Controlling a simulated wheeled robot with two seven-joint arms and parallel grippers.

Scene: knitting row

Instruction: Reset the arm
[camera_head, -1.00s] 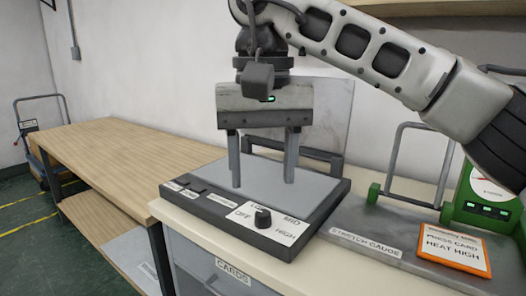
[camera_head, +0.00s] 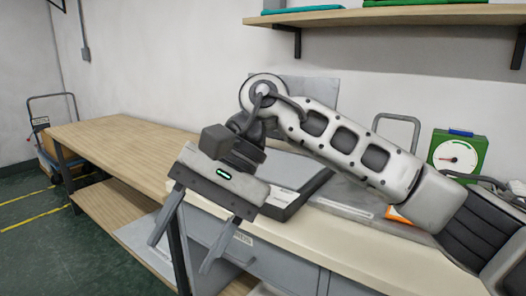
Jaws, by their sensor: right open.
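My right gripper (camera_head: 182,244) is open and empty, tilted downward. In the view it hangs in front of the cream counter's left end and the wooden bench's end, with its fingers spread apart. My right arm comes in from the right and crosses over the counter. My left gripper is not in view. The dark-framed press (camera_head: 285,203) sits on the counter behind the right gripper and arm, which hide much of it, including its dial.
A long wooden bench (camera_head: 100,135) runs along the left. The cream counter (camera_head: 370,242) has drawers below. A green gauge (camera_head: 457,155) stands at the right, with an orange-edged card (camera_head: 398,215) mostly hidden by my arm. A shelf (camera_head: 400,16) hangs above. Green floor lies at left.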

